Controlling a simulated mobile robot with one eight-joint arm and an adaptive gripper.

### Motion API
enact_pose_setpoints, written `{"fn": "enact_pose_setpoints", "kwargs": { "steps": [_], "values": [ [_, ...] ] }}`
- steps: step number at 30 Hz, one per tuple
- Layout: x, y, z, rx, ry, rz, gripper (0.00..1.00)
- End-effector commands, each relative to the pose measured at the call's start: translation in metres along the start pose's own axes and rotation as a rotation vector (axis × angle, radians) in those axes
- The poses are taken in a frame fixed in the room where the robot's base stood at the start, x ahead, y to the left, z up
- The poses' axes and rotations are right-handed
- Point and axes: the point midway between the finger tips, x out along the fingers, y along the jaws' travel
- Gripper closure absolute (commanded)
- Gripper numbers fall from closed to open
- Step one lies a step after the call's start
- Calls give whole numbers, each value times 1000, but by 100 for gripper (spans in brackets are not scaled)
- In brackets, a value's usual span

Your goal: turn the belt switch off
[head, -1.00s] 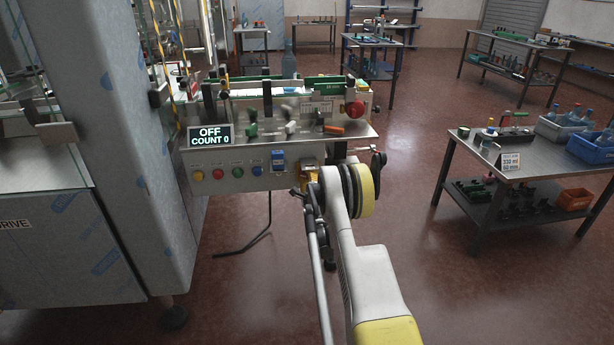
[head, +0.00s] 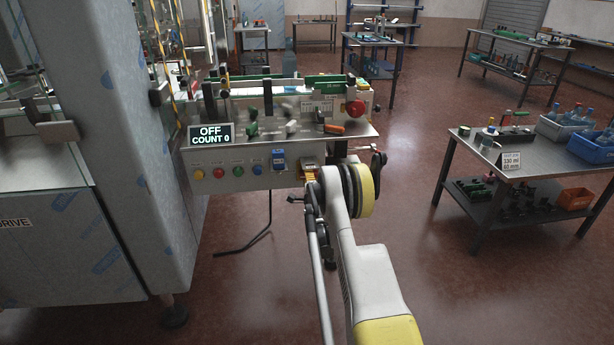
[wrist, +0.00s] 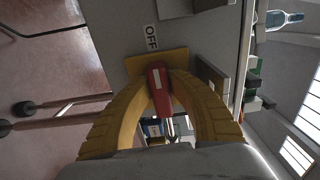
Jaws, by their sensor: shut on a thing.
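The belt switch is a red handle (wrist: 163,102) with a white stripe, on a yellow plate (wrist: 138,64) in the wrist view. A white OFF label (wrist: 151,37) is beside the plate. My gripper (wrist: 160,80) has its two yellow fingers closed around the red handle, one on each side. In the head view my gripper (head: 309,178) is at the right end of the machine's front panel, and my own arm hides most of the switch. The display (head: 211,135) on the panel reads OFF and COUNT 0.
A workbench (head: 470,150) with crates stands to the right, with clear floor between.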

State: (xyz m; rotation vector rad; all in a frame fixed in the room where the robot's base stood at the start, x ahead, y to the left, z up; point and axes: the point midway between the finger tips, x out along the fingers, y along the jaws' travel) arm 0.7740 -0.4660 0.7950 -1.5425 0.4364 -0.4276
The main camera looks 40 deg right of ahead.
Motion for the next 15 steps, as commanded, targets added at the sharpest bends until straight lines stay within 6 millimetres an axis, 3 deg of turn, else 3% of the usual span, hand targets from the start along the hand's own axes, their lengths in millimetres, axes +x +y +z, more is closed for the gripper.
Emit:
{"fn": "enact_pose_setpoints", "kwargs": {
  "steps": [5,6,8,15],
  "values": [
    [0,0,-1,-1,1,0,100],
    [0,0,-1,-1,1,0,77],
    [0,0,-1,0,1,0,58],
    [0,0,0,0,1,0,57]
  ]
}}
